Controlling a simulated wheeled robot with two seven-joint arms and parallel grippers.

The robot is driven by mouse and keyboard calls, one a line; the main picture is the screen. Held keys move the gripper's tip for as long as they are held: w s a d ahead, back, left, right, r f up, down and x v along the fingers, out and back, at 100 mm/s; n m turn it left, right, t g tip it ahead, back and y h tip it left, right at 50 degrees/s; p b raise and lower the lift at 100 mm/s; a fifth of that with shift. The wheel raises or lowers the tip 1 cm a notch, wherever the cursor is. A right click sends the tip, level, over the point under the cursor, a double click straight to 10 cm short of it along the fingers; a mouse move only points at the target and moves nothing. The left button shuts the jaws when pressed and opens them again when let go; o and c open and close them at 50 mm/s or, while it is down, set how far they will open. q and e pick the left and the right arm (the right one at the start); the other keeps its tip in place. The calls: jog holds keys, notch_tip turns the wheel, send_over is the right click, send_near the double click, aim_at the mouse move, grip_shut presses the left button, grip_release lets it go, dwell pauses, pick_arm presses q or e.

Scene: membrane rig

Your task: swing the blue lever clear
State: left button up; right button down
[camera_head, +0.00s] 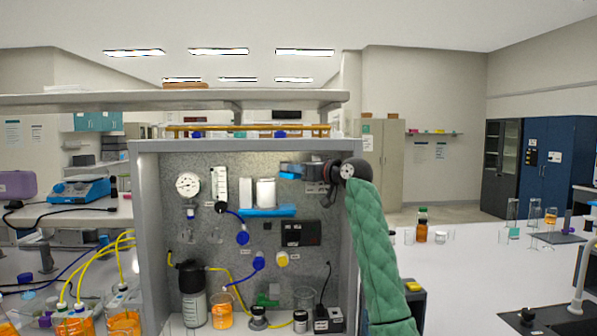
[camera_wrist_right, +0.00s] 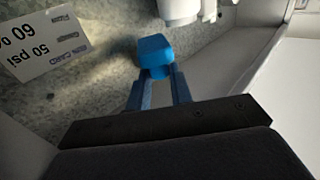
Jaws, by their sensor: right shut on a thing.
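The blue lever's bright blue block end (camera_wrist_right: 153,50) shows in the right wrist view between my fingertips. My right gripper (camera_wrist_right: 155,75) is shut on it, with one dark blue finger on each side. In the head view my right gripper (camera_head: 288,170) reaches in from the right at the upper right of the rig panel (camera_head: 262,165); there I cannot clearly tell the lever from the blue fingers. The rest of the lever is hidden behind the block and gripper. My left gripper is not in view.
White cylinders (camera_head: 265,192) stand just left of and below the gripper, over a blue bar (camera_head: 268,211). A dial gauge (camera_head: 188,184) and a flow tube (camera_head: 219,184) are further left. A printed label (camera_wrist_right: 45,50) is on the panel. The rig's side wall (camera_head: 349,240) stands close by.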

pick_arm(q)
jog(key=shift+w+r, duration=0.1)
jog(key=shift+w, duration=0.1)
pick_arm(e)
jog(key=c, duration=1.3)
grip_release()
jog(key=shift+o, duration=0.2)
pick_arm(q)
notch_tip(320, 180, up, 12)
jog(key=b, duration=0.3)
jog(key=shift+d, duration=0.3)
pick_arm(e)
jog(key=v, duration=0.7)
jog(key=shift+s+d, duration=0.2)
jog(key=shift+d, duration=0.1)
